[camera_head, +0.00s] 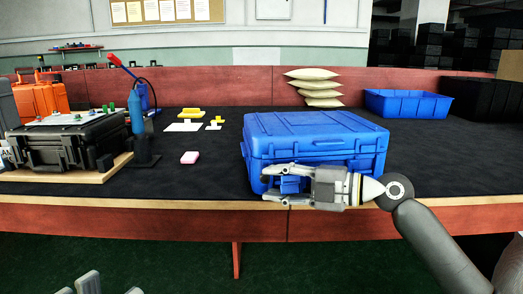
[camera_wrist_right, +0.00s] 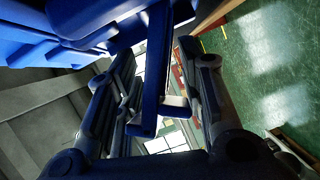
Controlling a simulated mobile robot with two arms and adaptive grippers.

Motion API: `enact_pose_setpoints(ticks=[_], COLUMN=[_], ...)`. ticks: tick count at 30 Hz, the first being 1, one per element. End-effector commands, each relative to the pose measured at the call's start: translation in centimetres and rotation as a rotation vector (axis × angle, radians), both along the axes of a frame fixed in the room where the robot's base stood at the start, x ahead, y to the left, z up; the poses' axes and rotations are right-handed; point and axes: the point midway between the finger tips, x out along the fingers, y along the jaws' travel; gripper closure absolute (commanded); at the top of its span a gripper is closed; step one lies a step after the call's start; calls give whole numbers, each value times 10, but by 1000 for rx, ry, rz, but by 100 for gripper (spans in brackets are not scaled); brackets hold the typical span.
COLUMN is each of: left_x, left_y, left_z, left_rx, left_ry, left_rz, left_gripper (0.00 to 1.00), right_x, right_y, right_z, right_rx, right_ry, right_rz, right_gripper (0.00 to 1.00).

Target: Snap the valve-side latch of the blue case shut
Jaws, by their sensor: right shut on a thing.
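The blue case (camera_head: 315,130) stands with its lid down near the front edge of the table. My right gripper (camera_head: 275,183) reaches in from the right along its front face. Its fingers are shut around a blue latch (camera_head: 291,185) at the left part of that face. In the right wrist view, a blue latch piece (camera_wrist_right: 151,80) stands between the two fingers (camera_wrist_right: 150,95). I cannot make out a valve, and my gripper hides part of the case front. My left gripper (camera_head: 110,287) shows only its fingertips at the bottom left, apart and empty.
Cushions (camera_head: 314,88) and a blue bin (camera_head: 408,104) stand behind.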

Motion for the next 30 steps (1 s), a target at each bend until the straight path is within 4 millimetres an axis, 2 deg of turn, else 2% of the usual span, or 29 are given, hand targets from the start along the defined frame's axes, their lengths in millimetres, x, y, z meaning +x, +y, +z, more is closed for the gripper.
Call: enact_pose_setpoints(ticks=[1,3,17,30], left_x=[0,1,1,1], left_y=[0,0,0,0], left_z=[-7,-8,-7,-7], left_rx=[0,1,2,2], left_ry=[-5,-10,-12,-5], left_rz=[1,0,1,0], left_gripper=[60,60,60,60], right_x=[1,1,0,-6], right_y=[-1,-2,-2,18], right_z=[-3,-2,1,2], right_rx=[6,9,12,11], right_ry=[-2,-2,-3,-3], right_rz=[9,25,40,45], right_gripper=[78,79,79,79])
